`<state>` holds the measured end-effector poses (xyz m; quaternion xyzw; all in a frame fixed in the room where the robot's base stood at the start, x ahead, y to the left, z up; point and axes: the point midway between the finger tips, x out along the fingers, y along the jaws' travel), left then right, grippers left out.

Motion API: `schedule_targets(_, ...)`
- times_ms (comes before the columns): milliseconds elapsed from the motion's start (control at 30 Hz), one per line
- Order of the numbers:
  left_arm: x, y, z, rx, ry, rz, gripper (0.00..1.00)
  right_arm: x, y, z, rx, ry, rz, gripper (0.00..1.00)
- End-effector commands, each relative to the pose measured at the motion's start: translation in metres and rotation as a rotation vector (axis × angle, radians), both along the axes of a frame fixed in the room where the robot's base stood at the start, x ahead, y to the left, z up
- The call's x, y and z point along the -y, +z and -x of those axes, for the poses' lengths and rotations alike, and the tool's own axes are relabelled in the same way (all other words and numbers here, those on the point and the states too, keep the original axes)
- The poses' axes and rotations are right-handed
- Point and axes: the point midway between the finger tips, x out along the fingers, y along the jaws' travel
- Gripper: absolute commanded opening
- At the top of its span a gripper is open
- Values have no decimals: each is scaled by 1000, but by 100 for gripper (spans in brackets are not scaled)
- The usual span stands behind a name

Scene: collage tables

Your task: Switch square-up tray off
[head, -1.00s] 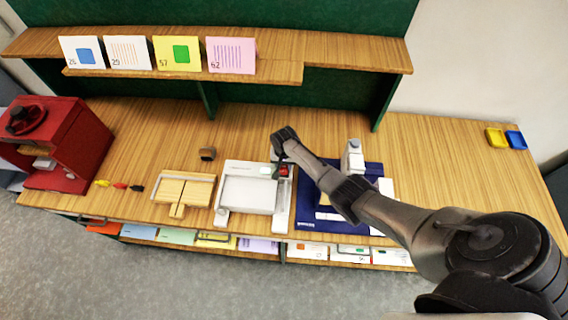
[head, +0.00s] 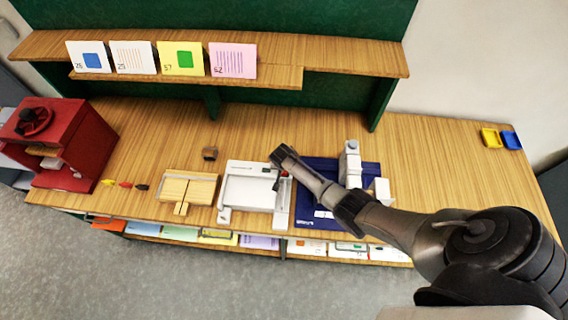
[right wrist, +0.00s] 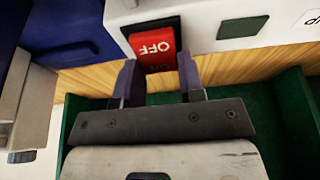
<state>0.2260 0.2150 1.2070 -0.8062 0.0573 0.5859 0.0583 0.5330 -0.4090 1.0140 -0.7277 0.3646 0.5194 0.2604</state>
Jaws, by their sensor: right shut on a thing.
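The white square-up tray (head: 247,191) sits on the wooden table, left of the blue board. Its red rocker switch (right wrist: 152,47), marked OFF, shows large in the right wrist view, set in the tray's white housing. My right gripper (right wrist: 157,68) has one finger on each side of the red switch and is shut on it. In the head view my right gripper (head: 277,182) is at the tray's upper right corner and hides most of the switch. My left gripper is in neither view.
A blue board (head: 312,222) with a white device (head: 350,165) lies right of the tray, under my right arm. A wooden jig (head: 188,188) stands to the left. A red machine (head: 85,150) is at the far left.

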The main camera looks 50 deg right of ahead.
Motion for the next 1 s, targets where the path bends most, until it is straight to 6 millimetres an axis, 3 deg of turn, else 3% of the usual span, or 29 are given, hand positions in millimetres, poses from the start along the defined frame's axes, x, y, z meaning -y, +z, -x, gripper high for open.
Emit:
schedule_targets(133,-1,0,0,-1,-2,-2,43,0,1,-1,0,1,0,12)
schedule_targets(167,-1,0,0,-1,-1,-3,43,0,1,-1,0,1,0,39)
schedule_targets(400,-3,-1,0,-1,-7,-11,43,0,1,0,-1,0,-1,62)
schedule_targets(767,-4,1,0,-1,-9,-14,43,-1,5,1,-1,0,-2,62)
schedule_targets(1000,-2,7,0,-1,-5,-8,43,-9,33,6,2,1,-2,62)
